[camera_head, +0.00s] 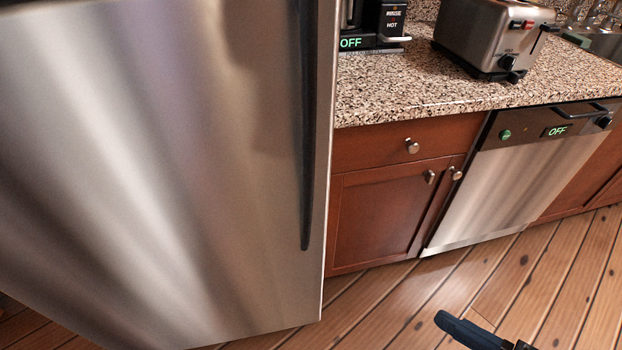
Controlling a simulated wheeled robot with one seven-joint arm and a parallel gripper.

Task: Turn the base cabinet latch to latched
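The wooden base cabinet (375,215) stands between the fridge and the dishwasher, with its door closed. A small metal knob (430,177) is at the upper right of its door. A second small metal fitting (455,173) is just right of it, near the dishwasher edge. I cannot tell for certain which of these is the latch or how it is turned. My gripper (480,335) shows only in part at the bottom edge, as a dark blue finger above the floor, well below and apart from the cabinet. Its opening is out of frame.
A large steel fridge (150,170) with a dark handle (306,130) fills the left. A drawer knob (412,146) sits above the door. The dishwasher (500,190) is on the right. A toaster (490,35) stands on the granite counter (400,90). The wooden floor (400,300) in front is clear.

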